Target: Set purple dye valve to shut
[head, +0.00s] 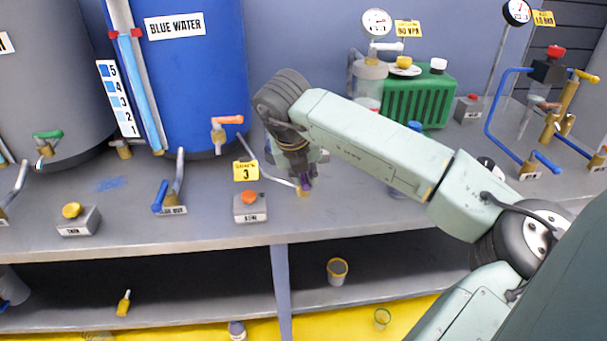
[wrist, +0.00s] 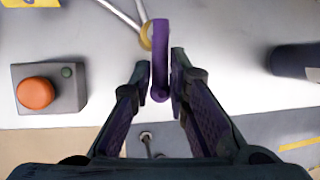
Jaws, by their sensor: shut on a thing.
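The purple dye valve handle (wrist: 160,60) stands between my gripper's fingers (wrist: 160,80) in the wrist view. It points away from a brass fitting (wrist: 146,35) that joins a thin metal pipe (wrist: 122,14). My gripper is shut on the purple handle. My wrist hides the rest of the valve in that view.
An orange button box (head: 250,207) with a yellow sign (head: 246,171) stands left of the valve; it also shows in the wrist view (wrist: 48,88). A dark cylinder (wrist: 295,60) lies right. The blue water tank (head: 190,80) and green ribbed unit (head: 420,100) stand behind.

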